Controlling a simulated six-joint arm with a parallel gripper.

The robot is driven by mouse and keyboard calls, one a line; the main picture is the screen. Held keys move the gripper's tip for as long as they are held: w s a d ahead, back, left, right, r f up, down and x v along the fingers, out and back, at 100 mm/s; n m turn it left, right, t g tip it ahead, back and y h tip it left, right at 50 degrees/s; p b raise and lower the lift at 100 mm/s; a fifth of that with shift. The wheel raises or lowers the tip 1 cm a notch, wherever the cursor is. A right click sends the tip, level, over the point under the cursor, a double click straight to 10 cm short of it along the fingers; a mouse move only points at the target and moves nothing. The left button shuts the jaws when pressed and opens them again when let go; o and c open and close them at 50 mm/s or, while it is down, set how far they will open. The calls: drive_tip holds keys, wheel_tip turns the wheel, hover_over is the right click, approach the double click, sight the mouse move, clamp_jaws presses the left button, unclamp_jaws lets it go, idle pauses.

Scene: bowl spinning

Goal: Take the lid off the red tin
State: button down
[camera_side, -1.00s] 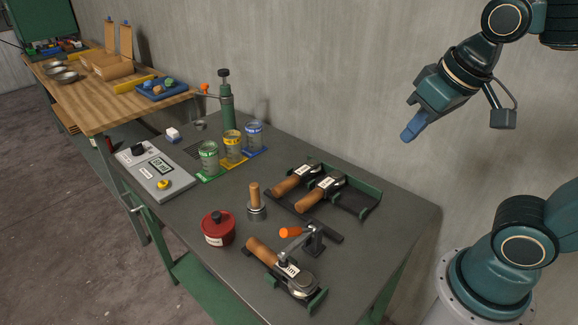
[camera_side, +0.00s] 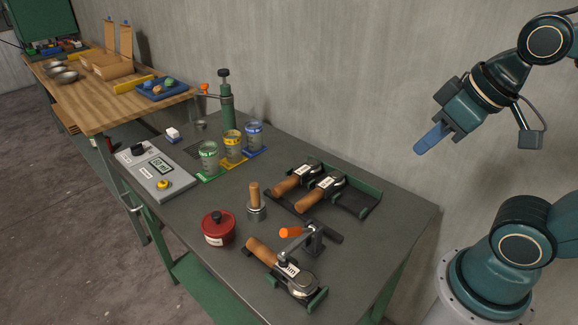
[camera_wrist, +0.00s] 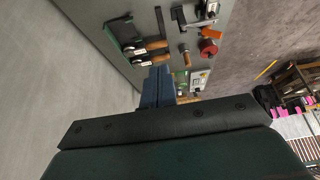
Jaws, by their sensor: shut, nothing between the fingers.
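The red tin (camera_side: 218,233) stands upright on the dark grey table, near its front edge. Its red lid (camera_side: 217,219) with a dark knob is on top, and a pale label is on its side. The tin also shows small in the wrist view (camera_wrist: 208,48). My gripper (camera_side: 420,151) is up in the air at the right, well above and away from the tin. Its blue fingers are together with nothing between them; they also show in the wrist view (camera_wrist: 158,78).
Two more portafilters (camera_side: 308,183) lie in a rack behind. Glass jars (camera_side: 208,156) and a control box (camera_side: 155,170) stand farther left.

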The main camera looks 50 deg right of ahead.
drive_tip(key=c, duration=2.1)
unclamp_jaws()
drive_tip(key=o, duration=2.1)
drive_tip(key=w+a+r+n+g, duration=0.1)
drive_tip(key=w+a+n, duration=0.3)
drive_tip(key=w, duration=0.6)
drive_tip(key=w+a+r+n+g, duration=0.25)
drive_tip(key=w+n, duration=0.35)
drive_tip(key=w, duration=0.4)
drive_tip(key=w+a+f+n+g, duration=0.2)
drive_tip(key=w+a+f+n, duration=0.8)
drive_tip(key=w+a+f, duration=0.3)
wheel_tip(320, 180, down, 4)
drive_tip(key=shift+w+a+r, duration=0.15)
drive_tip(key=shift+w, duration=1)
